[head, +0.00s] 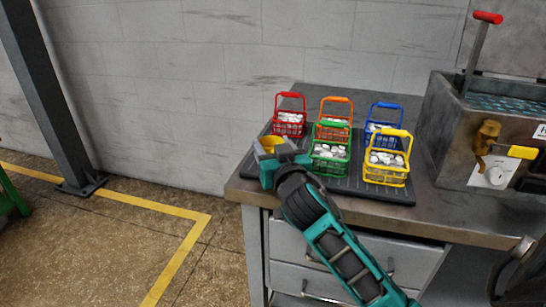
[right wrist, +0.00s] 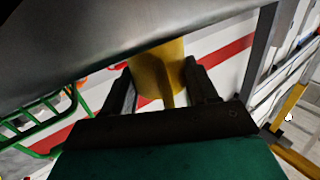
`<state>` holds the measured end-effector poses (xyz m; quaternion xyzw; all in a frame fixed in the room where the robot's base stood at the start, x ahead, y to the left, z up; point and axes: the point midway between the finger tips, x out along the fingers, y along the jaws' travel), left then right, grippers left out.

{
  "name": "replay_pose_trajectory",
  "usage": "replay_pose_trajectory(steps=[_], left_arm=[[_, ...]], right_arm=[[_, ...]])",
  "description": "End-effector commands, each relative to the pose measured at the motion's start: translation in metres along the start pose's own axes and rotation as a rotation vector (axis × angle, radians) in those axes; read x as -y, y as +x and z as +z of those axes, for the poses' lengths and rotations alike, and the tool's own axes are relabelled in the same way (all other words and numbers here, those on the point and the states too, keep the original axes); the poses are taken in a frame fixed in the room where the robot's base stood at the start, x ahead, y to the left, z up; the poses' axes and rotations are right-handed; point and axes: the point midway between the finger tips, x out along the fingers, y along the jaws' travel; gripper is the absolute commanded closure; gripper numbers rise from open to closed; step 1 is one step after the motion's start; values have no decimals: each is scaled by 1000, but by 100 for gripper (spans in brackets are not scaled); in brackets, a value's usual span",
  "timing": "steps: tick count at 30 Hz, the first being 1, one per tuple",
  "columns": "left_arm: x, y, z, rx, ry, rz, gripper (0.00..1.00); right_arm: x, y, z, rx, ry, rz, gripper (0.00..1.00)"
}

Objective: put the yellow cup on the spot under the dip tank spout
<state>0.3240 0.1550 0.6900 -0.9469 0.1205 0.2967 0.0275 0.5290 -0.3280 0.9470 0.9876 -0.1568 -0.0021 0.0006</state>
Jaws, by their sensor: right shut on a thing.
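The yellow cup (head: 270,143) is between the fingers of my right gripper (head: 280,151), at the left end of the bench. In the right wrist view the yellow cup (right wrist: 157,72) fills the space between the two dark fingers (right wrist: 165,90), and my right gripper is shut on it. The dip tank (head: 450,125) stands at the right of the bench, with a brass spout (head: 487,135) on its front. A white plate with a round grey mark (head: 494,176) shows below the spout; I cannot tell clearly whether it is the spot. My left gripper is not in view.
Several coloured baskets with white pieces stand on a dark mat (head: 345,187) on the bench (head: 460,228), including a green basket (head: 331,155) and a yellow basket (head: 387,165). The yellow-handled lever (head: 522,152) juts from the tank. Bench in front of the tank is clear.

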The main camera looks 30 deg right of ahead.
Motion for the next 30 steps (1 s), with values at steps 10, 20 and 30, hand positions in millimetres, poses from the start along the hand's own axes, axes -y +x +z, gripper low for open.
replay_pose_trajectory(steps=[10,20,30], left_arm=[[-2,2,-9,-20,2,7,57],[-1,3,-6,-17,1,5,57],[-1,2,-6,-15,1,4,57]], right_arm=[[0,0,10,-1,0,-1,78],[0,0,13,0,0,-1,25],[0,0,11,-1,-1,-1,16]])
